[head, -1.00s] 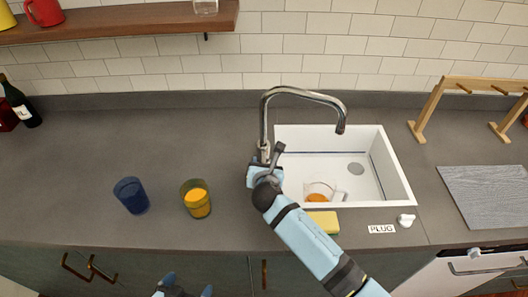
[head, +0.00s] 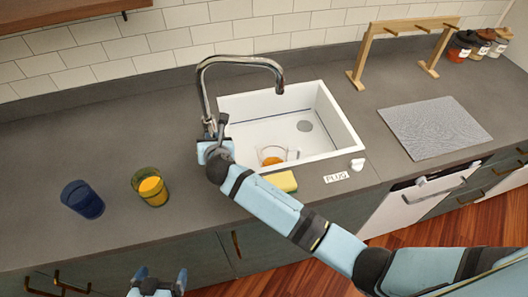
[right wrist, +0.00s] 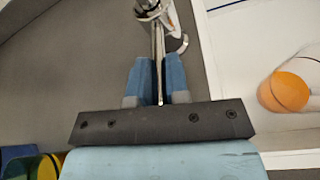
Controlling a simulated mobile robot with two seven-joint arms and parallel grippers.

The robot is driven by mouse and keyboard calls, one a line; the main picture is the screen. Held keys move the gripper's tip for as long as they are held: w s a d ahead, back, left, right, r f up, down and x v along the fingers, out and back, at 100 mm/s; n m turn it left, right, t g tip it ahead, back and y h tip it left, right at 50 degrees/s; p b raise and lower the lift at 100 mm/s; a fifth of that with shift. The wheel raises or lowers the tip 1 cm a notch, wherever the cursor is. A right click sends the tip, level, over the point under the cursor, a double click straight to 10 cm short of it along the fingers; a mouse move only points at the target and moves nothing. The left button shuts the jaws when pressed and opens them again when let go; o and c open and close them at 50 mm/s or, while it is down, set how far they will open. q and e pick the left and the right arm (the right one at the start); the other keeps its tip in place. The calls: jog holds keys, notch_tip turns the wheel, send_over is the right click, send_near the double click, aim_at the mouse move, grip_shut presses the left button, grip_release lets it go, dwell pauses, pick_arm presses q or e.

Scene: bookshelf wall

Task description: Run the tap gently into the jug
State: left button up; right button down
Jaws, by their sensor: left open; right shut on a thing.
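The chrome tap (head: 240,63) arches from the counter over the white sink (head: 345,140); no water shows under its spout. A clear glass jug (head: 290,154) with something orange at its bottom stands in the sink's near left part, left of the spout. In the right wrist view the orange (right wrist: 289,91) shows clearly, the glass faintly. My right gripper (head: 213,146) is at the tap's base, shut on the thin tap lever (right wrist: 158,48), which lies between its blue fingers (right wrist: 157,82). My left gripper (head: 159,277) is open and empty, low in front of the counter.
A blue cup (head: 82,200) and an olive cup with orange contents (head: 150,187) stand left on the counter. A yellow sponge (head: 282,181), a PLUG label (head: 336,177) and a white plug (head: 357,165) lie before the sink. A grey board (head: 434,128) and wooden rack (head: 410,26) are right.

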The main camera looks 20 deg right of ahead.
dwell(0.3)
jog(key=shift+a+f+m+h+b, duration=0.1)
jog(key=shift+a+m+h+b, duration=0.45)
jog(key=shift+m+h, duration=0.5)
jog(key=shift+a, duration=0.1)
jog(key=shift+w+a+m+h, duration=0.1)
jog(key=shift+a+m+h, duration=0.35)
jog(key=shift+h, duration=0.3)
jog(key=shift+a+h, duration=0.3)
jog(key=shift+a, duration=0.1)
jog(key=shift+d, duration=0.15)
dwell(5.2)
